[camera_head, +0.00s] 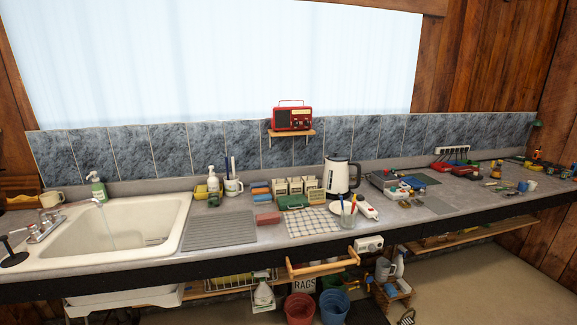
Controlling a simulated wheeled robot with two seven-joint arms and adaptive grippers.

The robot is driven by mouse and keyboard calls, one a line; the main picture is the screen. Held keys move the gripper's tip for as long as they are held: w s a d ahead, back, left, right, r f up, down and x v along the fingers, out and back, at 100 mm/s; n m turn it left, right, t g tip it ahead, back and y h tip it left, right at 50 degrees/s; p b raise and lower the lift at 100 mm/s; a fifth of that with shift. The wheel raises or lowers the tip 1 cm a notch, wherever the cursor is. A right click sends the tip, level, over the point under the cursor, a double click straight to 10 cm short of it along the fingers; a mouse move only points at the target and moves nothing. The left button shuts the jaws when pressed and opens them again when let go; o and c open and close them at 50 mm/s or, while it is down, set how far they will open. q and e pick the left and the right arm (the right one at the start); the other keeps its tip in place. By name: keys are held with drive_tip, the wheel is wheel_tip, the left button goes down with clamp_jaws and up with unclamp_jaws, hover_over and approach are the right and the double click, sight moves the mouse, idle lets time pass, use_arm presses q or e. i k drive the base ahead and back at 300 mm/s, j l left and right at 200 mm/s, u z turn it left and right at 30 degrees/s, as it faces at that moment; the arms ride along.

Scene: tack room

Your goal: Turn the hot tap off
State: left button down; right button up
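A chrome tap (45,226) stands at the left edge of the white sink (168,222), with its spout reaching right over the basin. A thin stream of water (108,226) falls from the spout into the sink. The handles are small and close together at the tap's base; I cannot tell which one is hot. Neither of my grippers shows in the head view.

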sight(31, 227)
drive_tip(key=u, duration=1.75)
drive_tip(key=i+j, duration=0.1)
drive_tip(key=i, duration=0.4)
drive_tip(key=i+j, duration=0.1)
drive_tip(key=i, duration=0.4)
drive_tip(key=i+j, duration=0.15)
drive_tip(key=i, duration=0.35)
drive_tip(key=l+z, duration=0.05)
